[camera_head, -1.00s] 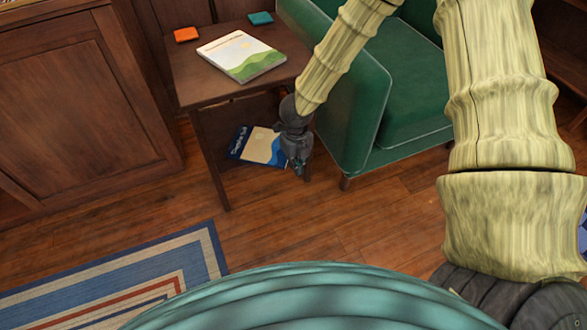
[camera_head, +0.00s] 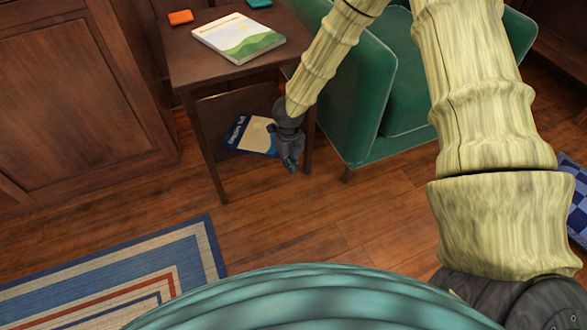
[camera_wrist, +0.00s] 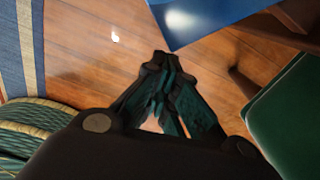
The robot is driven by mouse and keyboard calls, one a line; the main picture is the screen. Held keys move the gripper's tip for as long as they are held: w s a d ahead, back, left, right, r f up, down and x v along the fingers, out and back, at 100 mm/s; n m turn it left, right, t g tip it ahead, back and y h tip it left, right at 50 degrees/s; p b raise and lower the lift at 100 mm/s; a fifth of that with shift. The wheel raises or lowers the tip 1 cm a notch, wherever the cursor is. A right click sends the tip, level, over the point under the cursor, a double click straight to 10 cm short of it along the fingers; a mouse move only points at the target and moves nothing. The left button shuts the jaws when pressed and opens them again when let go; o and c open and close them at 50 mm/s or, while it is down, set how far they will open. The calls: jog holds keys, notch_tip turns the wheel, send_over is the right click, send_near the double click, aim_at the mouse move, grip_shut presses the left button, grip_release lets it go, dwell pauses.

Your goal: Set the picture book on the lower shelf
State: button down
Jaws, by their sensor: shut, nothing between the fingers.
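A blue book with a cream patch (camera_head: 256,137) lies low in the side table, on its lower shelf (camera_head: 226,112), with its near edge toward me. Its blue surface also shows at the top of the wrist view (camera_wrist: 205,18). A white book with green hills and a sun on its cover (camera_head: 238,38) lies flat on the tabletop. I cannot tell which one the task calls the picture book. My gripper (camera_head: 291,163) is shut and empty, just in front and to the right of the blue book. Its closed fingers show in the wrist view (camera_wrist: 166,62), apart from the book.
An orange item (camera_head: 181,17) and a teal item (camera_head: 259,3) lie on the tabletop. A green armchair (camera_head: 375,110) stands close to the table's right. A wooden cabinet (camera_head: 75,90) stands at left. Bare wood floor and a striped rug (camera_head: 120,270) lie in front.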

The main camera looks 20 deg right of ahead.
jog(key=shift+w+r, duration=0.1)
dwell(0.3)
jog(key=w+p, duration=0.3)
jog(key=p, duration=0.2)
jog(key=shift+w+a+r, duration=0.15)
jog(key=shift+w+a, duration=0.2)
jog(key=shift+a, duration=0.05)
jog(key=shift+w+a+f+p, duration=0.1)
jog(key=shift+w+p, duration=0.2)
jog(key=shift+w, duration=0.1)
jog(key=shift+w+a+f+p, duration=0.1)
jog(key=shift+w+p, duration=0.15)
jog(key=shift+w, duration=0.1)
jog(key=shift+d, duration=0.1)
jog(key=shift+s+d+p, duration=0.15)
jog(key=shift+s+p, duration=0.15)
jog(key=shift+s, duration=0.15)
jog(key=s+r+p, duration=0.3)
jog(key=r+p, duration=0.1)
jog(key=r, duration=0.6)
jog(key=shift+d+p, duration=0.2)
jog(key=shift+p, duration=0.2)
